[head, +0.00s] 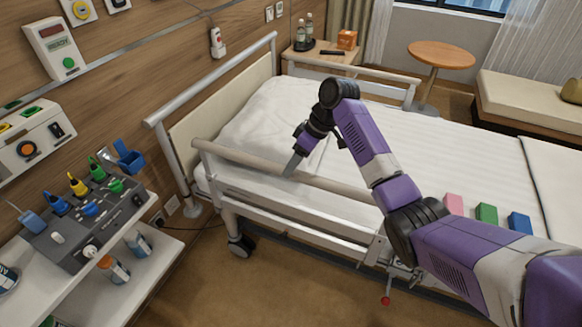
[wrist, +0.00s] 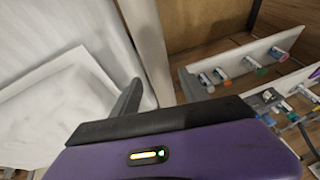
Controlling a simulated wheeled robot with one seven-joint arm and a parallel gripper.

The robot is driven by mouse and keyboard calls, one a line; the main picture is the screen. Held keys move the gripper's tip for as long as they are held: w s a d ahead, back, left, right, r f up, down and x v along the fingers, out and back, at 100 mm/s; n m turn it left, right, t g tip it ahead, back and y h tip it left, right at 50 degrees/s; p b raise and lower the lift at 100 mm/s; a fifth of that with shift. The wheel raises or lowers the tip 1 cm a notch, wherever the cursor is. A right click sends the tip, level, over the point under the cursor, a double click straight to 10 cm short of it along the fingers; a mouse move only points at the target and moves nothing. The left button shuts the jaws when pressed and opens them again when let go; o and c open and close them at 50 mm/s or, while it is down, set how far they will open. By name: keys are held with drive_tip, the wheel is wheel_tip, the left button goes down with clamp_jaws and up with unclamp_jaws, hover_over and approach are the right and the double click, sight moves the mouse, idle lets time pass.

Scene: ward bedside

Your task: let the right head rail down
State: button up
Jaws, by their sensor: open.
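The near head rail (head: 285,172) of the bed is raised beside the mattress, with its pale top bar above the lower bars. My gripper (head: 291,168) is open at this top bar, fingers pointing down, towards the headboard end. A lever with a red knob (head: 386,300) hangs below the bed side, near the rail's foot end.
The far rail (head: 350,70) is also up. A pillow (head: 270,125) lies at the headboard. Pink (head: 453,203), green (head: 486,214) and blue (head: 520,222) blocks lie on the mattress. A shelf unit (head: 150,255) with bottles stands at left. Floor between it and the bed is clear.

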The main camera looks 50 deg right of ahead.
drive_tip(key=shift+x, duration=1.1)
clamp_jaws()
idle(0.7)
